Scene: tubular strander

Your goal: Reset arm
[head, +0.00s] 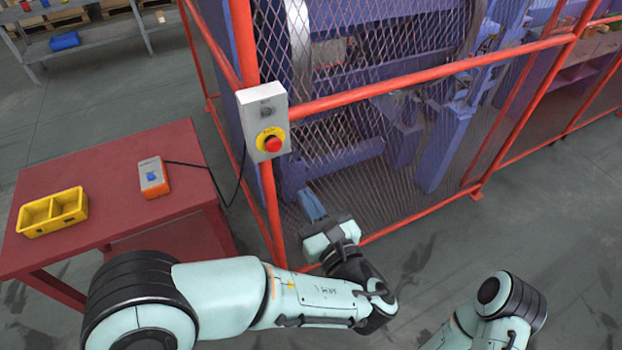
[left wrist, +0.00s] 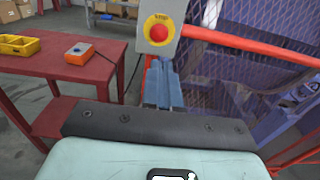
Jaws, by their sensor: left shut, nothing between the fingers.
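My left arm comes in from the lower left in the head view and bends back toward the fence. Its left gripper (head: 312,204) has blue-grey fingers, shut with nothing between them, in front of the mesh fence and below the control box. In the left wrist view the shut fingers (left wrist: 161,72) point up, just below the red stop button (left wrist: 158,32). A gap to the button cannot be judged there. In the head view the button (head: 272,143) sits on a grey box (head: 264,110) on the red post. My right arm shows at the lower right; its gripper is out of view.
A red table (head: 120,165) stands at the left with a yellow two-part bin (head: 52,212) and an orange box with a blue button (head: 153,177), cabled toward the post. The red-framed mesh fence (head: 360,90) encloses a purple machine. Grey floor lies clear at the right.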

